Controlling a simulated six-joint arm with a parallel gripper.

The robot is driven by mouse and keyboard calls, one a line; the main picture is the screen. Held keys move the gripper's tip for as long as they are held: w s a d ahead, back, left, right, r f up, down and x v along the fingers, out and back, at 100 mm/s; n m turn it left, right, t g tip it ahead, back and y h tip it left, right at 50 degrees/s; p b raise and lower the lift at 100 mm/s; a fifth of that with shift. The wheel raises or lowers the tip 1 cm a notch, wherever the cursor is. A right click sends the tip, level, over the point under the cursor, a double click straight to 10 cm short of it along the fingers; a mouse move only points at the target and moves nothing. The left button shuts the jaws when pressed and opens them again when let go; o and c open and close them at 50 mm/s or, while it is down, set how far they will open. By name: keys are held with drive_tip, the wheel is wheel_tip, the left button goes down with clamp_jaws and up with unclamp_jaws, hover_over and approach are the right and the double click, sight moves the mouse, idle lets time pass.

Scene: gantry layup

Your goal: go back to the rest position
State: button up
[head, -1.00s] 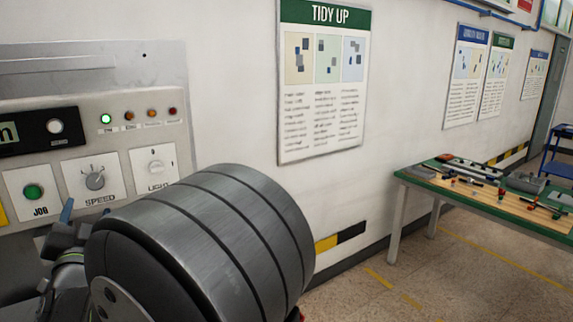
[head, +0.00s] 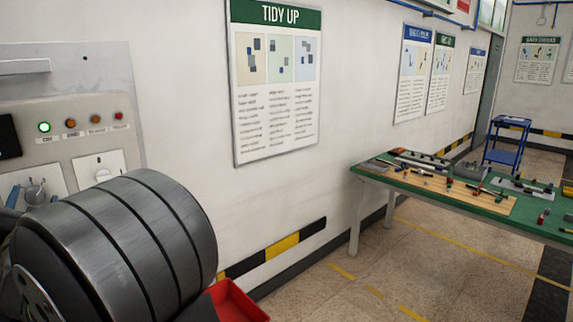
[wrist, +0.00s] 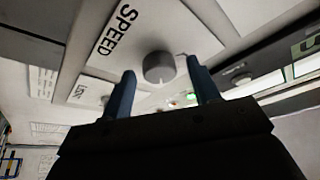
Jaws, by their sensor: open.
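My gripper (wrist: 160,70) shows in the wrist view with its two blue fingers apart and nothing between them. Beyond the fingers is the control panel, with the grey SPEED knob (wrist: 159,67) seen in the gap. I cannot tell how far the fingertips are from the knob. In the head view the SPEED knob (head: 35,193) is at the left edge, and my large grey arm link hides most of my gripper and the lower panel.
The control panel (head: 75,85) stands close at the left, with a lit green lamp (head: 44,127). A red bin (head: 236,301) is partly visible below my arm. A green-topped workbench (head: 385,179) with tools stands at the right, a blue cart (head: 507,161) behind it. Floor between is clear.

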drive_tip(key=v, duration=1.8)
drive_tip(key=x, duration=1.8)
drive_tip(key=shift+w, duration=0.2)
drive_tip(key=n+y, duration=0.1)
drive_tip(key=n, duration=0.2)
drive_tip(key=shift+s+d+y, duration=0.1)
drive_tip(key=shift+y, duration=0.2)
drive_tip(key=n+g+y, duration=0.1)
drive_tip(key=n, duration=0.2)
drive_tip(key=n+g+y, duration=0.1)
drive_tip(key=n, duration=0.2)
drive_tip(key=n+g+y, duration=0.1)
drive_tip(key=n, duration=0.2)
drive_tip(key=shift+d+n+y, duration=0.1)
drive_tip(key=shift+n+y, duration=0.2)
drive_tip(key=shift+d+f+n+g+y, duration=0.15)
drive_tip(key=shift+n+g+y, duration=0.15)
drive_tip(key=shift+n+g, duration=0.2)
drive_tip(key=shift+v, duration=2.45)
